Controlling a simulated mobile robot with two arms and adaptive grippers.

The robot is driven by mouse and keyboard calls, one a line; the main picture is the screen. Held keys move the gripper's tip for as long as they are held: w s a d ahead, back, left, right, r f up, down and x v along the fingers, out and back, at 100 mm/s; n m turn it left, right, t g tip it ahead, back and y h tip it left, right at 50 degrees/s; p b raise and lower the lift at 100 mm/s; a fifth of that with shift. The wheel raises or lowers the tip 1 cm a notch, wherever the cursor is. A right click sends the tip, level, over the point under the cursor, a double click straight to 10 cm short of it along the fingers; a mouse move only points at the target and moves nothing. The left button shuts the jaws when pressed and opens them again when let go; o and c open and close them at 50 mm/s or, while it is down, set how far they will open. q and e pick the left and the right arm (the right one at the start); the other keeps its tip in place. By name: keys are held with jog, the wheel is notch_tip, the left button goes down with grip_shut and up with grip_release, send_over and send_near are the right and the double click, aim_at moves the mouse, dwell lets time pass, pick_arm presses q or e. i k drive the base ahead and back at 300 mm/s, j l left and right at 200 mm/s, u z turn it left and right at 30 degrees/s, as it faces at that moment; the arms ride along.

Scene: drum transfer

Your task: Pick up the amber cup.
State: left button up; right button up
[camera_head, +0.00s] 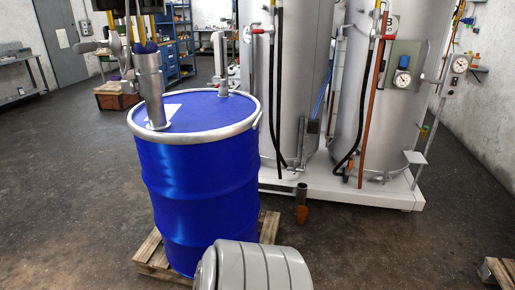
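A small amber-brown tapered piece (303,214) shows on the floor in front of the white tank base, just right of the blue drum. It looks like the amber cup, but it is too small to be sure. A short dark cylinder (301,189) shows directly above it; I cannot tell whether they touch. I cannot make out either of my grippers in the head view.
A blue drum (200,190) stands on a wooden pallet (152,256), with metal pump fittings on top. Tall steel tanks (300,90) stand on a white base (345,186). A grey ribbed body (255,268) fills the bottom middle. Floor at right is mostly clear.

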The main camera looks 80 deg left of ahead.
aim_at(301, 211)
jog(key=u, duration=2.3)
jog(key=z, duration=4.45)
jog(key=u, duration=4.2)
